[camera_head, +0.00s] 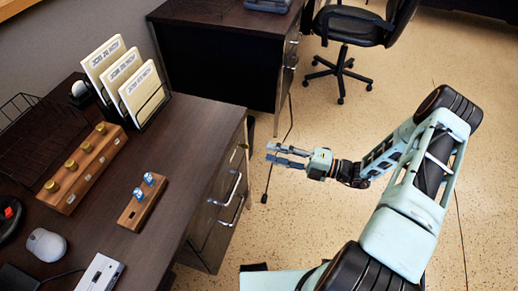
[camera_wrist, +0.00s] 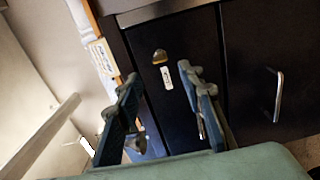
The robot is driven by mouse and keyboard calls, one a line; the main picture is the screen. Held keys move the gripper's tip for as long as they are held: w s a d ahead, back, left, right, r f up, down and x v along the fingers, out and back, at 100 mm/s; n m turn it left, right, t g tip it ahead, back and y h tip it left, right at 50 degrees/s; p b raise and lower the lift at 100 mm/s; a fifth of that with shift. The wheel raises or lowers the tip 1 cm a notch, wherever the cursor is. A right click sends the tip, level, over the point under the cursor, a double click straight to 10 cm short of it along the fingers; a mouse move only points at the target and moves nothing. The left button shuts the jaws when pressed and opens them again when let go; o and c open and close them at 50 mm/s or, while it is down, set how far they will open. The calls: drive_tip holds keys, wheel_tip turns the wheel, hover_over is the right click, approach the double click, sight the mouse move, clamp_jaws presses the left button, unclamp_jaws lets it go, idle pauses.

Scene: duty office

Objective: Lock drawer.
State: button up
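The dark drawer unit (camera_head: 207,237) under the left desk has silver handles (camera_head: 233,188) on its front. In the wrist view, the drawer front (camera_wrist: 190,30) carries a small brass-coloured piece, which looks like a lock or key (camera_wrist: 160,56), with a white label (camera_wrist: 167,78) below it. A small yellowish spot (camera_head: 243,145) shows near the top of the unit in the head view. My gripper (camera_head: 270,153) is open, apart from the drawer front and facing it. Its blue fingers (camera_wrist: 158,85) show nothing between them in contact. Whether the drawer is locked cannot be told.
The desk top (camera_head: 190,120) holds a wooden key rack (camera_head: 88,168), a small block with two blue-tagged items (camera_head: 143,201), a file holder (camera_head: 150,107) and a mouse (camera_head: 46,244). A second desk (camera_head: 222,62) and an office chair (camera_head: 350,28) stand behind. Floor around my arm is clear.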

drive_tip(key=shift+v, duration=1.8)
